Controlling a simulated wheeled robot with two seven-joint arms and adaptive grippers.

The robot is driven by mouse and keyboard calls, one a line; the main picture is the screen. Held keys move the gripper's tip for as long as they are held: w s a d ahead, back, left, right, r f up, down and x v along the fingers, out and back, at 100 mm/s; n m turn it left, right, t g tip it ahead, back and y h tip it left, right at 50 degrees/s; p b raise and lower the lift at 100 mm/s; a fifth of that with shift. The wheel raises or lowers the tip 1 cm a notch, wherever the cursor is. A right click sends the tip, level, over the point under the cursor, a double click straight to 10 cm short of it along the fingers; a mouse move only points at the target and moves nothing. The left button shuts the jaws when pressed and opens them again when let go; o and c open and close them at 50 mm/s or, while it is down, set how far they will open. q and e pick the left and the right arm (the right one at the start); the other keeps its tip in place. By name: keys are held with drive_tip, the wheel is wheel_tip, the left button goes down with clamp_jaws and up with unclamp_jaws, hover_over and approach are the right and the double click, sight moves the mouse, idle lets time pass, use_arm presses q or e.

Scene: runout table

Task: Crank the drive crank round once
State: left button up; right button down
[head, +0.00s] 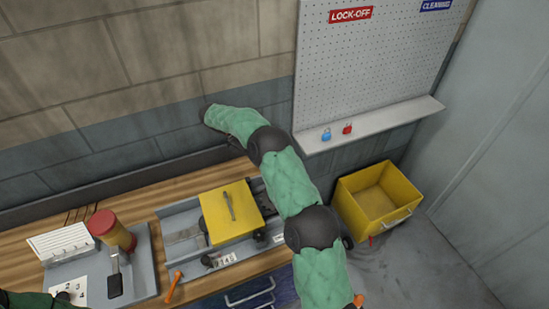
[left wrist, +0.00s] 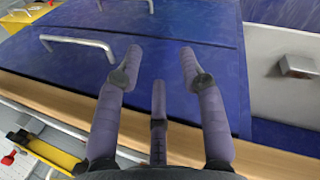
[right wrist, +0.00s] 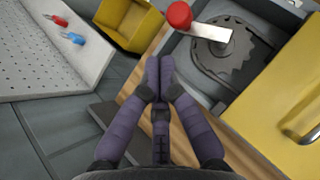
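The drive crank shows in the right wrist view as a red knob (right wrist: 179,14) on a flat metal arm (right wrist: 213,36), over a grey toothed disc (right wrist: 232,58). It sits beside the yellow cover (right wrist: 288,85); in the head view my right arm hides it. My right gripper (right wrist: 160,68) has its fingertips together with nothing seen between them. It appears short of the knob, apart from it in the picture. My left gripper (left wrist: 160,58) is open and empty, in front of blue drawers (left wrist: 150,45); the head view does not show its fingers.
A yellow bin (head: 352,212) stands right of the table. Blue (head: 326,135) and red (head: 347,129) padlocks lie on the pegboard's ledge.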

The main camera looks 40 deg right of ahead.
drive_tip(key=s+d+r+m+t+y+b, duration=0.45)
drive_tip(key=m+t+y+b, duration=0.25)
drive_tip(key=m+t+b, duration=0.25)
wheel_tip(320, 180, down, 9)
drive_tip(key=b, duration=0.1)
drive_tip(key=shift+a+m+t, duration=0.3)
drive_tip(key=shift+m+t, duration=0.05)
drive_tip(key=shift+m, duration=0.1)
idle(0.6)
drive_tip(key=shift+s, duration=0.15)
drive_tip(key=shift+s+d+f+m+h+b, duration=0.15)
drive_tip(key=shift+s+m+b, duration=0.15)
drive_tip(key=shift+m, duration=0.2)
drive_tip(key=shift+s+d+r+m+h+b, duration=0.1)
drive_tip(key=shift+s+d+m+h+b, duration=0.15)
drive_tip(key=shift+m, duration=0.25)
